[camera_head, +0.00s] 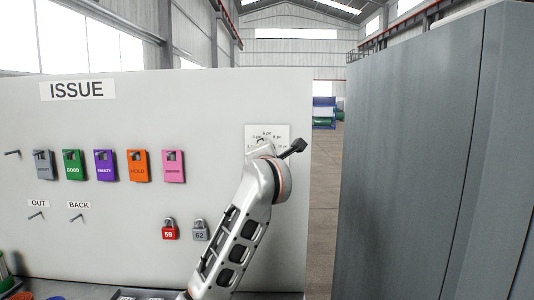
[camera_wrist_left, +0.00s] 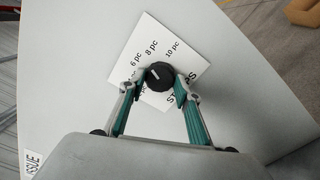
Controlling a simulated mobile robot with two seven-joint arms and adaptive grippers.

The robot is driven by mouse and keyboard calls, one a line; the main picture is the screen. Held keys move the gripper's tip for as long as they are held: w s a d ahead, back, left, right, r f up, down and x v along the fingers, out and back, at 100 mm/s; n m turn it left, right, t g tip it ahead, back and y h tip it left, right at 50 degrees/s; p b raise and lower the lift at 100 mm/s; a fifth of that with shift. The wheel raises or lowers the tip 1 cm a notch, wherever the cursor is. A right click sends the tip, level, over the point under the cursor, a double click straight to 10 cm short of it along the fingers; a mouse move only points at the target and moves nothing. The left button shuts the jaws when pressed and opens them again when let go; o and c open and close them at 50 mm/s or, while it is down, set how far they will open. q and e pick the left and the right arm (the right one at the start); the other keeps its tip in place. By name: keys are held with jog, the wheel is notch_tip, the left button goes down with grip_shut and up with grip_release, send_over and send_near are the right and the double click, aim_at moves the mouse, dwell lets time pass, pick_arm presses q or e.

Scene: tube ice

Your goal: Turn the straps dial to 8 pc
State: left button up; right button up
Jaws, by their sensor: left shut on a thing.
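The straps dial is a round black knob (camera_wrist_left: 159,75) on a white plate (camera_wrist_left: 190,63), seen in the wrist view. The plate is lettered 6 pc, 8 pc and 10 pc along its upper side, with part of STRAPS at lower right. A small pale mark shows on the knob's left half, toward the left-hand labels; its exact setting is hard to read. My left gripper (camera_wrist_left: 159,82) has its green-padded fingers on either side of the knob, shut on it. In the head view my left arm hides the knob and part of the plate (camera_head: 282,131). My right gripper is out of view.
The plate is on a pale board (camera_head: 200,110) headed ISSUE. Coloured tagged holders, such as the pink one (camera_head: 173,166), hang left of my arm. A red padlock (camera_head: 169,229) and a grey padlock (camera_head: 200,230) hang lower. A grey cabinet (camera_head: 410,150) stands at right.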

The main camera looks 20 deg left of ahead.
pick_arm(q)
jog(key=shift+m, duration=1.6)
jog(key=o, duration=1.1)
jog(key=v, duration=1.2)
jog(key=shift+s, duration=0.1)
